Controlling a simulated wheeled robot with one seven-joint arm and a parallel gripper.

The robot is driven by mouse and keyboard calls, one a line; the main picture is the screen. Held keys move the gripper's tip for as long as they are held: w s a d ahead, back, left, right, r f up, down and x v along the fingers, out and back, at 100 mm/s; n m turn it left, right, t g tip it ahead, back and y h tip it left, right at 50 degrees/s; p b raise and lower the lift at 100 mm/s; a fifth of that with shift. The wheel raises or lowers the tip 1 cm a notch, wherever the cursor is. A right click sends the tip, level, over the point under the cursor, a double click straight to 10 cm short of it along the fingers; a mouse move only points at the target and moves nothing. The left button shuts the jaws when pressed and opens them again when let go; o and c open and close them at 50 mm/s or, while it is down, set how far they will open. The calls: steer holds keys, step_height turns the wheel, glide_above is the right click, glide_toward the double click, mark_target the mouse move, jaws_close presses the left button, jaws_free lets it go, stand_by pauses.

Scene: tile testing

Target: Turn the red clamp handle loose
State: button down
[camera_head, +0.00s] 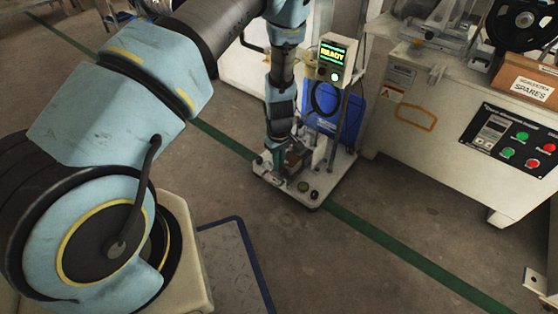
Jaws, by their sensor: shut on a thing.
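My blue and black arm reaches from the left foreground to a low pale machine base (318,193) on the floor. My gripper (291,168) is small and dark at the end of the arm, low over this base. It is shut on the clamp handle, which is mostly hidden by the gripper; no clear red shows there. The fixture stands on the base, with a post carrying a display box (334,60) that reads "READY" in green and yellow.
A blue container (350,118) stands behind the post. A cream machine with a black button panel (508,139) and a "SPARES" box (526,82) is at the right.

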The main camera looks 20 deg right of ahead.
steer(key=shift+n+p, duration=0.8)
steer(key=shift+n, duration=0.7)
steer(key=c, duration=1.2)
jaws_free()
steer(key=shift+o, duration=0.2)
step_height(320, 180, up, 7)
steer(key=p, duration=0.6)
steer(key=shift+r, duration=0.1)
